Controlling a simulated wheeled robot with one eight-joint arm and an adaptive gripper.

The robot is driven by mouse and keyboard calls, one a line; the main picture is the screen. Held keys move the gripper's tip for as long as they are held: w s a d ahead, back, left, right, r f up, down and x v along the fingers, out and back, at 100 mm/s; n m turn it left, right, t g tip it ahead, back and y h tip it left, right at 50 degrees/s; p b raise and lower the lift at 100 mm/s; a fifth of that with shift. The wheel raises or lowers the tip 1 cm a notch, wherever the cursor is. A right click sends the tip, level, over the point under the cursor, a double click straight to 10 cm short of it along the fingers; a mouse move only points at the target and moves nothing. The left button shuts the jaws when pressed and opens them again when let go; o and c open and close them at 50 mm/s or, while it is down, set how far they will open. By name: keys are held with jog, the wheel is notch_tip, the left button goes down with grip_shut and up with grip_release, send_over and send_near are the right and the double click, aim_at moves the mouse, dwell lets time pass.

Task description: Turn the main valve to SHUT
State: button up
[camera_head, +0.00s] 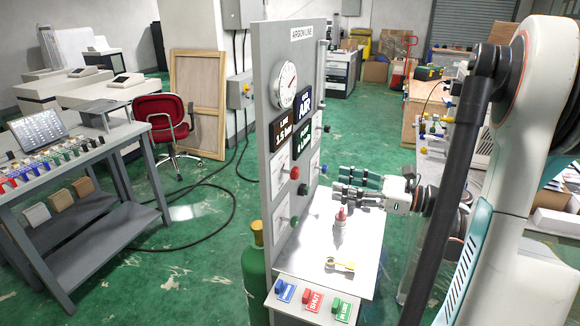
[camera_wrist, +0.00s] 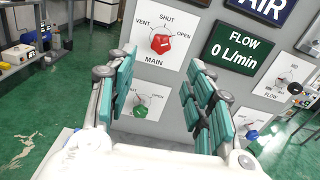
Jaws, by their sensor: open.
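The main valve is a red knob (camera_wrist: 161,44) on a white plate marked VENT, SHUT, OPEN and MAIN in the wrist view. A small pale mark shows on the knob, but I cannot tell clearly which label it points at. In the head view the red knob (camera_head: 295,172) sits on the upright grey panel (camera_head: 262,60) headed ARGON LINE. My gripper (camera_wrist: 163,95) is open and empty, its teal-padded fingers apart, short of the panel and below the red knob in the wrist view. In the head view my gripper (camera_head: 345,187) is right of the panel.
A green knob (camera_wrist: 140,111) sits below the red one, a blue knob (camera_wrist: 252,135) at lower right, a black knob (camera_wrist: 295,88) by FLOW.

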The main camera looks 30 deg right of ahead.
aim_at(298, 174)
jog(key=b+x, duration=0.2)
jog(key=x, duration=1.1)
jog(key=shift+w+a, duration=0.1)
jog(key=shift+w, duration=0.15)
jog(key=shift+c, duration=0.3)
jog(key=c, duration=1.1)
